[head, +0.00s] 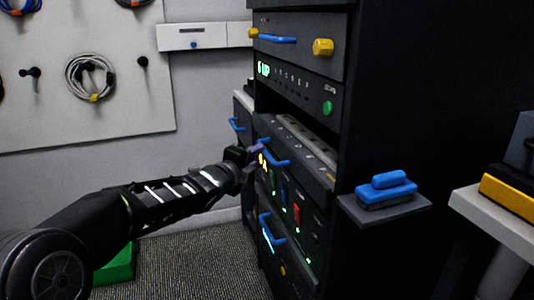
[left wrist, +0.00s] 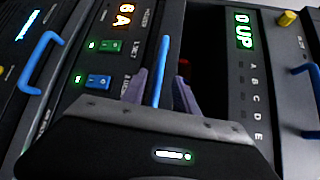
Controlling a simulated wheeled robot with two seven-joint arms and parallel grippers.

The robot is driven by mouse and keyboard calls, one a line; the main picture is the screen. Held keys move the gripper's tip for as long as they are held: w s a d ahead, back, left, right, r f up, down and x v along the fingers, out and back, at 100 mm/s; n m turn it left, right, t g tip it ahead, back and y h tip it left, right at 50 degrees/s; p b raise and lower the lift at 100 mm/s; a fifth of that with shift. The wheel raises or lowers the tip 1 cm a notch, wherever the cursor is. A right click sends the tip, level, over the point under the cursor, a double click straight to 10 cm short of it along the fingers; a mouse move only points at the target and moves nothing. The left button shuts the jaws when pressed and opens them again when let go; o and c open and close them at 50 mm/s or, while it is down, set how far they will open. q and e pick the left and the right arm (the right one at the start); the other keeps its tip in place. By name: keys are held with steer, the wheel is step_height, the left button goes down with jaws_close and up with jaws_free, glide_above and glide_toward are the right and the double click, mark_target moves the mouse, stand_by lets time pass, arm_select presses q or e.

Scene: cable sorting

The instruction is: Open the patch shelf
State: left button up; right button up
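The patch shelf (head: 305,151) is a dark unit in the black rack, with a row of slots on its upper face and a blue handle (head: 275,154) on its front. My left gripper (head: 255,150) is at this handle. In the left wrist view the blue handle (left wrist: 161,68) stands between the two purple-grey fingers of my left gripper (left wrist: 161,92). The fingers are apart, with a gap visible on each side of the handle. The gripper's body hides the handle's lower part there. I cannot tell whether the shelf is slid out at all. My right gripper is not in view.
Below are units with coloured switches (head: 296,213) and another blue handle (head: 271,229). A side ledge (head: 411,211) holds a blue object (head: 387,189). Coiled cables (head: 90,78) hang on the left wall board.

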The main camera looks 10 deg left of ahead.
mark_target(265, 153)
arm_select(q)
steer(key=x, duration=0.6)
steer(key=shift+w+f, duration=0.1)
steer(key=shift+w, duration=0.2)
steer(key=shift+c, duration=0.6)
jaws_close()
stand_by(0.5)
